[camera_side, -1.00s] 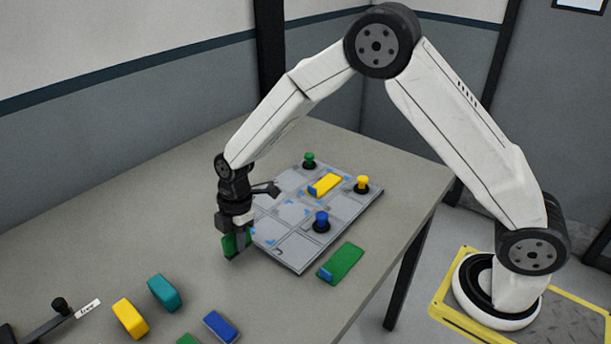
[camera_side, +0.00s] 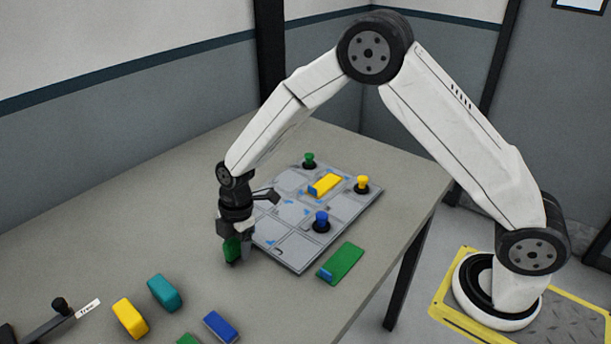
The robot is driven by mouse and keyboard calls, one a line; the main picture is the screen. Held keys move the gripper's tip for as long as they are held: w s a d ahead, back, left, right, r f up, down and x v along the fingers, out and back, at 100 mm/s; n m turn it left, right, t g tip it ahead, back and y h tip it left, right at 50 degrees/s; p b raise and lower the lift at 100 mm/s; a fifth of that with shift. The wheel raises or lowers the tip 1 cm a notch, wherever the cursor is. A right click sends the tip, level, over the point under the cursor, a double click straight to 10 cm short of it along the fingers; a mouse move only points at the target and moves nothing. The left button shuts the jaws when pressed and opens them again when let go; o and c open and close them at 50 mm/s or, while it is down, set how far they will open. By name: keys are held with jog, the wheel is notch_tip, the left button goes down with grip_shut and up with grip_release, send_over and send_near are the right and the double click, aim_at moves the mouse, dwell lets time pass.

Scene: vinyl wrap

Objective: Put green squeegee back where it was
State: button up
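My gripper (camera_side: 234,248) points down at the left edge of the grey panel board (camera_side: 300,255). It is shut on a green block, which I take for the green squeegee (camera_side: 231,250). The squeegee is upright between the fingers, its lower end at or just above the table; I cannot tell if it touches. The fingers hide part of it. A flat green piece with a blue end (camera_side: 344,262) lies on the table beside the board's front right edge.
A yellow piece (camera_side: 325,185) and green (camera_side: 309,159), yellow (camera_side: 362,183) and blue (camera_side: 321,219) knobs are on the board. Yellow (camera_side: 130,318), teal (camera_side: 164,292) and blue (camera_side: 221,326) blocks lie at the front.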

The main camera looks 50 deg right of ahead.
jog(key=shift+r, duration=0.15)
notch_tip(320, 180, up, 12)
jog(key=d, duration=0.1)
jog(key=shift+d, duration=0.4)
jog(key=shift+s, duration=0.1)
dwell(0.6)
jog(key=shift+s+d+m, duration=0.4)
jog(key=shift+d+m, duration=0.15)
jog(key=shift+m, duration=0.05)
jog(key=s+d+f+m+t+h, duration=0.1)
jog(key=s+d+m, duration=0.4)
jog(key=s+m, duration=0.3)
jog(key=s+d+f+m+t, duration=0.1)
jog(key=s+d+f+m, duration=0.1)
jog(key=s+d+m, duration=0.4)
jog(key=s+m, duration=0.2)
jog(key=s, duration=0.1)
jog(key=shift+s+m+t+h, duration=0.15)
jog(key=shift+m+t+h, duration=0.15)
jog(key=shift+m+h, duration=0.1)
